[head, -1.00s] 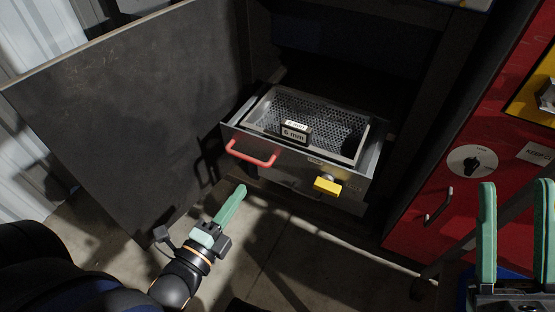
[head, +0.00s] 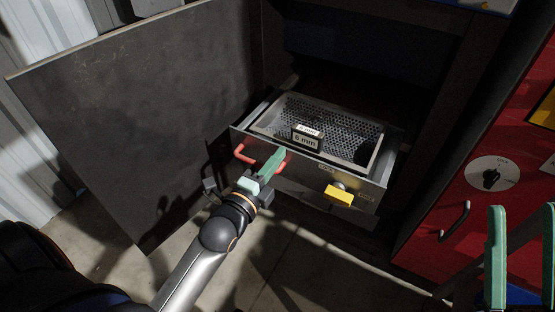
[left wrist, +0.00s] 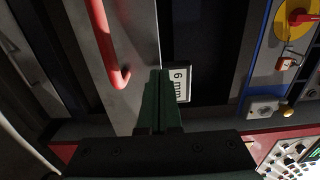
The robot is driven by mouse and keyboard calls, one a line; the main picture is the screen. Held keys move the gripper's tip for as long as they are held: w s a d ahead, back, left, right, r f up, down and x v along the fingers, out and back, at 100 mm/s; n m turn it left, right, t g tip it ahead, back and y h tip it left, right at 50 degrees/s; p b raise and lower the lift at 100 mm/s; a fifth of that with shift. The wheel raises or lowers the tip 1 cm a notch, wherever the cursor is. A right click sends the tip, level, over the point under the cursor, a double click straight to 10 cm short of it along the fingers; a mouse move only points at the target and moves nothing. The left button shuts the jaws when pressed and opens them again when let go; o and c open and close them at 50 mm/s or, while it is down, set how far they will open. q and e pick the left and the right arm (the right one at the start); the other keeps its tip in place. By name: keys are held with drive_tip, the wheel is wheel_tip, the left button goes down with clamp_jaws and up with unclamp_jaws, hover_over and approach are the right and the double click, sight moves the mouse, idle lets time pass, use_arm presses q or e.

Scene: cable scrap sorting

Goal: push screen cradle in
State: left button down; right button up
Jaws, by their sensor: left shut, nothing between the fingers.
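The screen cradle (head: 310,167) is a grey metal drawer pulled out of a dark cabinet. A perforated screen tray with a "6 mm" label (head: 305,140) sits in it. Its front has a red bar handle (head: 243,154) on the left and a yellow knob (head: 339,195) on the right. My left gripper (head: 272,162) is shut and empty, its green fingertips at the cradle's front by the red handle. In the left wrist view the fingers (left wrist: 159,88) are together beside the red handle (left wrist: 101,40); contact is not clear. My right gripper (head: 524,255) is open and empty at the lower right.
A dark cabinet door (head: 130,110) stands open on the left. A red cabinet (head: 485,150) with a rotary switch and a handle stands on the right. Concrete floor (head: 280,265) is clear below the cradle.

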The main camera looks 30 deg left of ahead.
use_arm(q)
drive_tip(key=shift+w, duration=0.3)
use_arm(e)
drive_tip(key=shift+a, duration=0.1)
